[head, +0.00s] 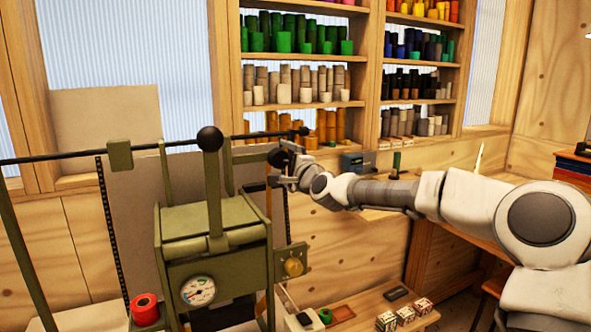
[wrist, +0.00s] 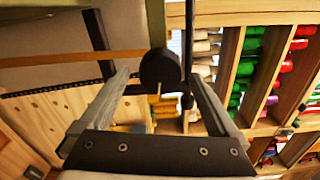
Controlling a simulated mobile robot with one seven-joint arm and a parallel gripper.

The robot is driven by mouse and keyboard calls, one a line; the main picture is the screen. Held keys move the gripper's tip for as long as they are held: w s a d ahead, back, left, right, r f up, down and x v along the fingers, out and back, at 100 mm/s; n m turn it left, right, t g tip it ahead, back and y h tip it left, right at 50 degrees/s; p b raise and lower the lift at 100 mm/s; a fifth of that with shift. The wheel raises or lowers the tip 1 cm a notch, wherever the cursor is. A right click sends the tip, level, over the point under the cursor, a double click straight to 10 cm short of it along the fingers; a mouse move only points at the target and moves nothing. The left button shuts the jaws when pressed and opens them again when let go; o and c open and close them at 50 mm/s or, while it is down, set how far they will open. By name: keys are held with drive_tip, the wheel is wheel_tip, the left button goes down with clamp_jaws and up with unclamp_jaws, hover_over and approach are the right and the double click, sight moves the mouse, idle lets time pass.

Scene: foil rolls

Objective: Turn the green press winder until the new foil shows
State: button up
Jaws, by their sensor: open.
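The green press (head: 215,220) stands left of centre in the head view, with a dial gauge and an upright lever with a black ball knob (head: 210,139). A dark round winder knob (head: 277,157) sits at its upper right side. My gripper (head: 285,172) is at this knob. In the wrist view my gripper (wrist: 157,80) is open, and the dark knob (wrist: 158,68) shows between its fingers, with no clear sign of contact. An orange-gold foil band (wrist: 70,58) runs in from the left toward the knob. How much foil is wound is hidden.
A horizontal dark bar (head: 80,154) crosses above the press. Shelves (head: 310,58) of coloured rolls stand behind.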

drive_tip(key=v, duration=1.7)
drive_tip(key=shift+b, duration=0.4)
